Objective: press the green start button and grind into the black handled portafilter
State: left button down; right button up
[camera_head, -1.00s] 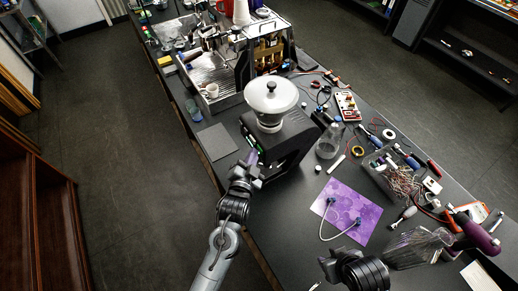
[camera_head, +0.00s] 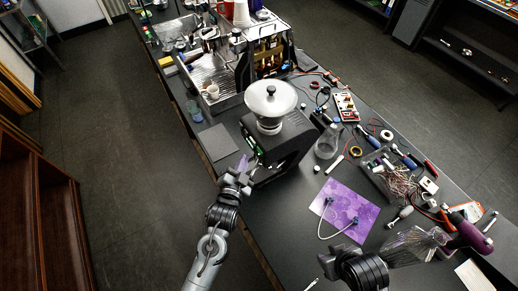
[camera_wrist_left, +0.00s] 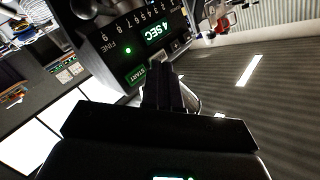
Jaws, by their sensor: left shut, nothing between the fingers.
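The black grinder (camera_head: 285,150) with a silver hopper lid (camera_head: 270,96) stands on the bench. In the left wrist view its front panel shows the green START button (camera_wrist_left: 137,75), a lit green dot and a "4 SEC" display (camera_wrist_left: 158,32). My left gripper (camera_head: 243,163) is shut and empty, just left of the grinder's front. Its dark fingers (camera_wrist_left: 163,85) appear beside the button in the wrist view; contact cannot be told. A silvery piece shows behind the fingers; I cannot tell whether it is the black handled portafilter. My right gripper (camera_head: 325,264) is at the lower right, its jaws unclear.
An espresso machine (camera_head: 262,48) stands behind the grinder. A dark mat (camera_head: 217,142) lies left of it. A glass flask (camera_head: 328,141), a purple mat (camera_head: 345,207) and a bin of wires (camera_head: 378,184) lie right. The floor left of the bench is open.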

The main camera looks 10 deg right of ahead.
pick_arm(q)
jog(key=shift+s+a+p, duration=0.3)
jog(key=shift+a, duration=0.35)
jog(key=shift+s+a+p, duration=0.25)
jog(key=shift+a, duration=0.35)
